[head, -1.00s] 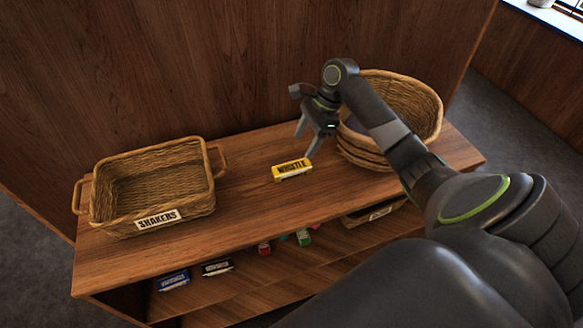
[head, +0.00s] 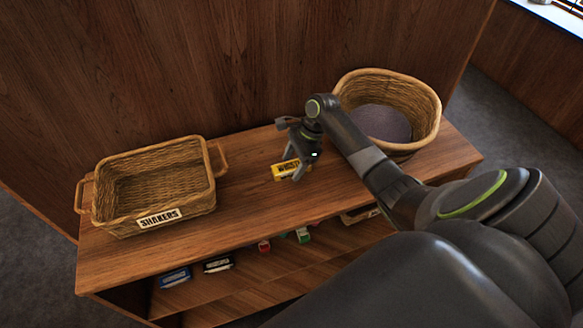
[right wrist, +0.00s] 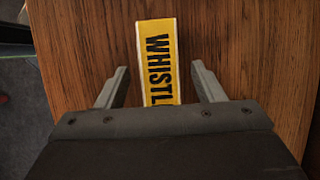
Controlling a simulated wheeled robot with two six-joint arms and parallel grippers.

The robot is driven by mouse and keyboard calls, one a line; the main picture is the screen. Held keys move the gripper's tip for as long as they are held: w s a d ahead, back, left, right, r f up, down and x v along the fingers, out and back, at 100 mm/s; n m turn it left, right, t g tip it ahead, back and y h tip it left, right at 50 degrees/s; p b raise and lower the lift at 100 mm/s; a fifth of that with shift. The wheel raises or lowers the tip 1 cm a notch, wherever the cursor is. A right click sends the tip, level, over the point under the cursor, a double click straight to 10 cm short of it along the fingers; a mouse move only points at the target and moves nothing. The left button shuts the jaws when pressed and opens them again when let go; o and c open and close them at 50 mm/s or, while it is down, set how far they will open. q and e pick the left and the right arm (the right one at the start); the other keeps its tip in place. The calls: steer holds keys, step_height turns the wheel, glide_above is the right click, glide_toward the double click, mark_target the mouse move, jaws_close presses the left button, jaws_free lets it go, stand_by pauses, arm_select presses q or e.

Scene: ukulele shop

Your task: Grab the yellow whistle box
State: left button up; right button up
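The yellow whistle box (head: 284,169) lies on the wooden shelf top between the two baskets. My right gripper (head: 296,168) is directly over it, fingers pointing down, and hides its right end. In the right wrist view the box (right wrist: 158,62) shows its black lettering and lies between the two open fingers of the gripper (right wrist: 160,84), with a gap on each side. Its near end is hidden by the gripper body. I cannot tell the exact height of the fingertips above the wood. My left gripper is not in view.
A shakers basket (head: 205,202) stands at the left of the shelf top (head: 240,205). A round wicker basket (head: 430,110) with a dark inside stands at the right, behind my right arm. Small blue (head: 175,277) and black boxes (head: 218,264) sit on the lower shelf.

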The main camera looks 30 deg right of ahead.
steer(key=c, duration=1)
steer(key=shift+r, duration=0.1)
steer(key=shift+c, duration=0.2)
